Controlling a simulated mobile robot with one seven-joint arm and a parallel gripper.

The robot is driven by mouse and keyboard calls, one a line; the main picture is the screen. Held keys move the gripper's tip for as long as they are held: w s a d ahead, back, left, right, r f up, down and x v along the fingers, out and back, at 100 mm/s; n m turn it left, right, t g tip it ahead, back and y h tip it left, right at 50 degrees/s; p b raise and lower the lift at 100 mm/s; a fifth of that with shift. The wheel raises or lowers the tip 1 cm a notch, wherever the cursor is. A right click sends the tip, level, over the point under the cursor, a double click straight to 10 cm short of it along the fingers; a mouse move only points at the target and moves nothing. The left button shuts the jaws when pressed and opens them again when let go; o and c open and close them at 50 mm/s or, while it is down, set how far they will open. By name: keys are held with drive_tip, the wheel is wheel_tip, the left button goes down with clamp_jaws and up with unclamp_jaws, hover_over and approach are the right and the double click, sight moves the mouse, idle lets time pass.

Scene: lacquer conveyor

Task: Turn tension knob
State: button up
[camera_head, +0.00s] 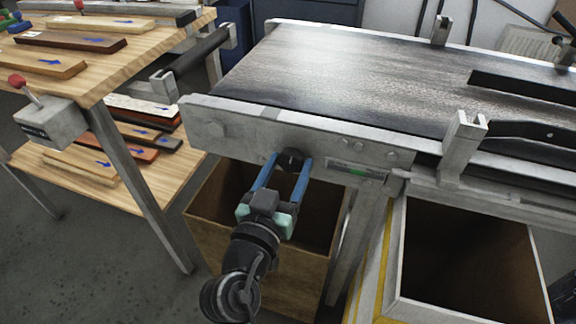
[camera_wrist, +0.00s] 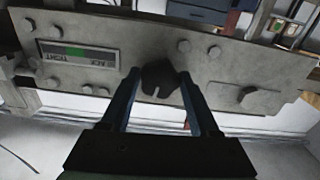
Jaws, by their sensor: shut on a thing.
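The tension knob (camera_head: 291,159) is a small black knob on the grey side plate (camera_head: 232,131) of the conveyor. My gripper (camera_head: 288,172), with blue fingers, reaches up to the plate and is shut on the knob, one finger on each side. In the wrist view the knob (camera_wrist: 160,83) sits between the fingertips, with a light notch at its lower edge. A gauge (camera_wrist: 78,55) labelled with "TIGHT" and other small text has a green mark. The same gauge (camera_head: 352,171) shows right of the knob in the head view.
The dark conveyor belt (camera_head: 330,65) runs above the plate. An open wooden bin (camera_head: 215,215) stands below, and another bin (camera_head: 398,255) stands at lower right. A wooden table (camera_head: 160,35) at left holds several boards; a red-knobbed lever box (camera_head: 50,122) hangs on its front.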

drive_tip(key=n+p, duration=0.1)
drive_tip(key=n, duration=0.2)
drive_tip(key=shift+d+r+n, duration=0.1)
drive_tip(key=shift+n, duration=0.3)
drive_tip(key=n+p, duration=0.1)
drive_tip(key=n, duration=0.3)
drive_tip(key=shift+n+p, duration=0.3)
drive_tip(key=n+p, duration=0.1)
drive_tip(key=n, duration=0.2)
drive_tip(key=shift+d+r+n, duration=0.1)
drive_tip(key=shift+n, duration=0.2)
drive_tip(key=shift+n+p, duration=1.1)
drive_tip(key=shift+n, duration=0.8)
drive_tip(key=o, duration=1.4)
drive_tip(key=shift+c, duration=0.2)
drive_tip(key=shift+s, duration=0.1)
drive_tip(key=v, duration=1.3)
drive_tip(key=shift+b, duration=0.4)
